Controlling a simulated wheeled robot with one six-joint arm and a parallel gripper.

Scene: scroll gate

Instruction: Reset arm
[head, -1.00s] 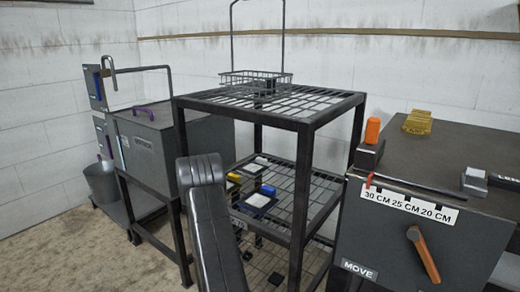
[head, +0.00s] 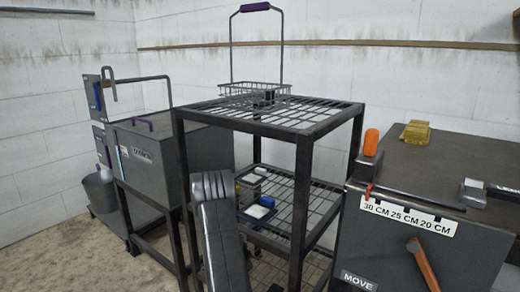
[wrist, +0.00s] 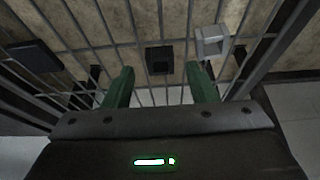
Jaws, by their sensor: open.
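My gripper (wrist: 162,88) shows in the wrist view with its two green fingers spread apart and nothing between them. It faces a metal grid (wrist: 135,62) with several small dark blocks on or under it. A pale grey square piece (wrist: 212,41) lies just beyond the right finger. In the head view my arm rises in front of the shelf rack, and my gripper is hidden there.
A black wire-shelf rack (head: 305,140) stands in the middle with a purple-handled wire basket (head: 255,88) on top. A dark box (head: 160,150) stands at left. A bench (head: 410,185) with a "MOVE" label and an orange lever (head: 424,265) is at right.

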